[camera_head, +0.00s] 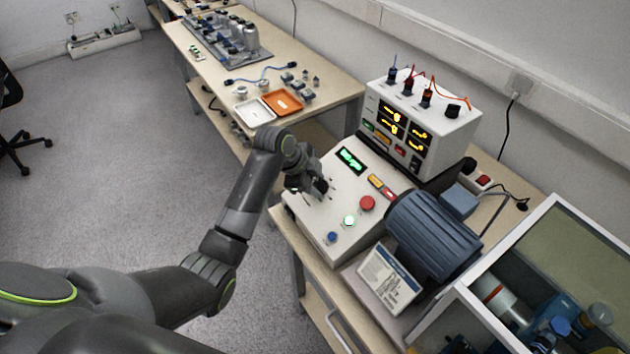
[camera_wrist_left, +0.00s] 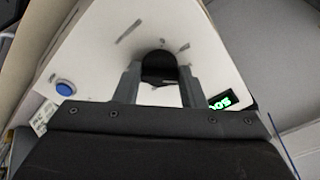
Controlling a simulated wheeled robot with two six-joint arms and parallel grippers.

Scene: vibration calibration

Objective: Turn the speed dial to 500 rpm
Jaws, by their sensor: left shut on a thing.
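The white control box (camera_head: 325,212) stands on the bench, with a lit green display (camera_head: 351,160) on its sloped top. My left gripper (camera_head: 318,186) is over the panel, left of and below the display. In the left wrist view the black speed dial (camera_wrist_left: 160,66) sits between the two fingers of my left gripper (camera_wrist_left: 159,78), which is shut on it. Tick marks show on the white panel around the dial. The display also shows at the right in the wrist view (camera_wrist_left: 219,103), tilted and partly cut off, with digits that look like an upside-down 500.
A red button (camera_head: 367,203), a lit green button (camera_head: 349,221) and a blue button (camera_head: 332,237) are on the panel. A blue-grey motor (camera_head: 433,235) stands to the right. A meter unit (camera_head: 420,121) with cables is behind.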

